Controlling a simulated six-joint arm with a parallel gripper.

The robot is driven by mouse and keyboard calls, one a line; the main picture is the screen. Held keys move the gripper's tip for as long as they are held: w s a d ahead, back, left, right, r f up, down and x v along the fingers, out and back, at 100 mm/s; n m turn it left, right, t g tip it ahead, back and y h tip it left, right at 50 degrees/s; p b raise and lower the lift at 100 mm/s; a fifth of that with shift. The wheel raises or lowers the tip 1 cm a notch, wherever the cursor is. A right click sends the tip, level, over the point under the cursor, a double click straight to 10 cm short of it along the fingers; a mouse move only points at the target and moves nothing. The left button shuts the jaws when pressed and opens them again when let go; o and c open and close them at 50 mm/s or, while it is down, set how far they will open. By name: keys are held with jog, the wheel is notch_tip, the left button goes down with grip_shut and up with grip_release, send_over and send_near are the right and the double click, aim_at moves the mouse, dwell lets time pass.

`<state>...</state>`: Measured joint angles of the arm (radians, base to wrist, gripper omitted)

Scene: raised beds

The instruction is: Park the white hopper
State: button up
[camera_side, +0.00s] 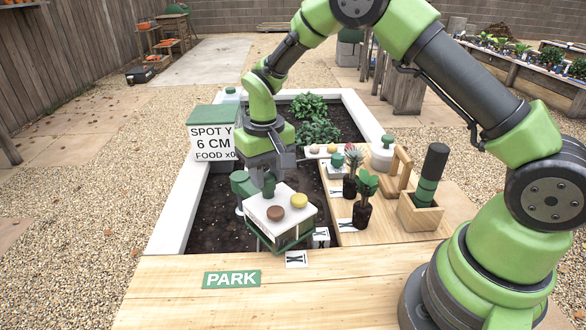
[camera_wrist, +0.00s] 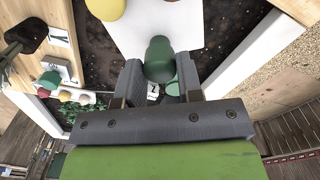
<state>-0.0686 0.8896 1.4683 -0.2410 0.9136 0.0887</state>
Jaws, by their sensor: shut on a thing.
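The white hopper (camera_side: 276,214) has a white top with a green knob (camera_side: 269,187), a brown knob (camera_side: 275,213) and a yellow knob (camera_side: 299,200), over a green lower frame. It is at the front end of the soil bed, by the wooden deck. My gripper (camera_side: 266,178) is shut on the green knob, which shows between the fingers (camera_wrist: 159,82) in the wrist view. I cannot tell whether the hopper hangs or rests. A green PARK label (camera_side: 231,279) lies on the wooden deck, in front and to the left of the hopper.
A white sign box (camera_side: 211,138) reading "SPOT Y 6 CM" stands on the left bed wall. White X (camera_side: 296,259) and Y (camera_side: 321,237) markers are close to the hopper. Potted plants (camera_side: 363,198), a wooden holder (camera_side: 420,213) and a white jar (camera_side: 382,155) stand right. The front deck is mostly clear.

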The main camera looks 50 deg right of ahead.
aim_at(251, 201)
jog(key=shift+w+a, duration=0.2)
jog(key=shift+a, duration=0.7)
jog(key=shift+w+a, duration=0.35)
jog(key=shift+a, duration=0.45)
jog(key=shift+w+a, duration=0.5)
jog(key=shift+a, duration=0.3)
